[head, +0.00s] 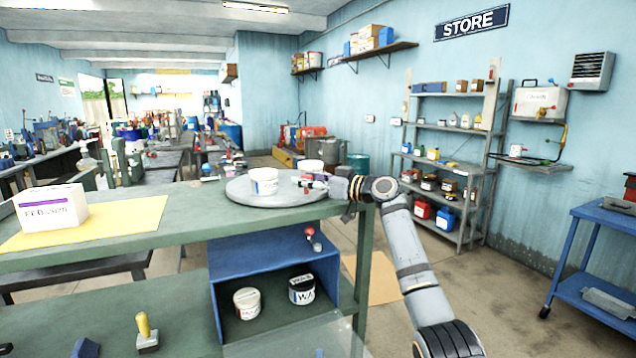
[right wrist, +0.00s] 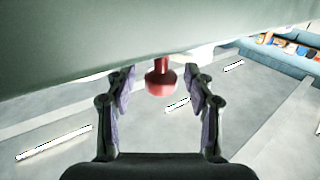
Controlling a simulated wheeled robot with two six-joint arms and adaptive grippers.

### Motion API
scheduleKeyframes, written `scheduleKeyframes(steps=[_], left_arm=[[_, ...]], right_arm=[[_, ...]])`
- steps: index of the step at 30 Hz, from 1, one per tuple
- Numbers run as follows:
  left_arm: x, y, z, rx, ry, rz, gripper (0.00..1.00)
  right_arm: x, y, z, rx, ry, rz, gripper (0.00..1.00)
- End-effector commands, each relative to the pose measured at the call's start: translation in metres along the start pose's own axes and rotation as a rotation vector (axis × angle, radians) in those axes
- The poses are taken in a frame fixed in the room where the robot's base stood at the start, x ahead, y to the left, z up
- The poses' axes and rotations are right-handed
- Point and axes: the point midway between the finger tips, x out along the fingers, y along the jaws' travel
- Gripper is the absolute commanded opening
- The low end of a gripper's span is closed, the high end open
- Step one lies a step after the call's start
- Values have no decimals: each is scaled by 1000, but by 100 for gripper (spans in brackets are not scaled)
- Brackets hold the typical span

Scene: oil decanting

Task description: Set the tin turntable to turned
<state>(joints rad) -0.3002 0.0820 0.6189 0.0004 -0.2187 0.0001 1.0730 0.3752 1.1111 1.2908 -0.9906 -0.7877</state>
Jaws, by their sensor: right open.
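The tin turntable (head: 240,194) is a grey round disc on the green bench top. A white tin (head: 265,183) with lettering stands on its front part, and another white tin (head: 312,166) shows behind near the right. My right gripper (head: 312,183) comes in from the right at the disc's right edge. In the right wrist view my right gripper (right wrist: 158,88) is open, with a red knob (right wrist: 160,84) between its fingers and a gap on both sides. My left gripper is in neither view.
A white box (head: 50,207) stands on a yellow sheet (head: 130,220) at the left of the bench. A blue open shelf box (head: 262,250) below holds two jars. Grey shelving (head: 445,130) and a blue cart (head: 590,260) stand right, with bare floor between.

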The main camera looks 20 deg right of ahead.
Motion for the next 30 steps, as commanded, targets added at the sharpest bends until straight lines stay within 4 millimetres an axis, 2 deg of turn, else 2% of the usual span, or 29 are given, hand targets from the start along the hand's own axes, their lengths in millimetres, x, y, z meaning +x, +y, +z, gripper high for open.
scheduleKeyframes(steps=[9, 15, 19, 26, 30], left_arm=[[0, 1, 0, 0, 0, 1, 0], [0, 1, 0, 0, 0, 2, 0], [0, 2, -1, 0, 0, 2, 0], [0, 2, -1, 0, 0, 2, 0], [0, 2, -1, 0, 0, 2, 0]], right_arm=[[-74, 1, 2, -5, -7, 3, 53], [-106, 1, 2, -2, -5, 2, 53], [-112, 0, 1, -1, -3, 0, 53], [-113, 0, 1, 0, -2, -1, 52], [-112, 2, 6, 6, -9, 7, 33]])
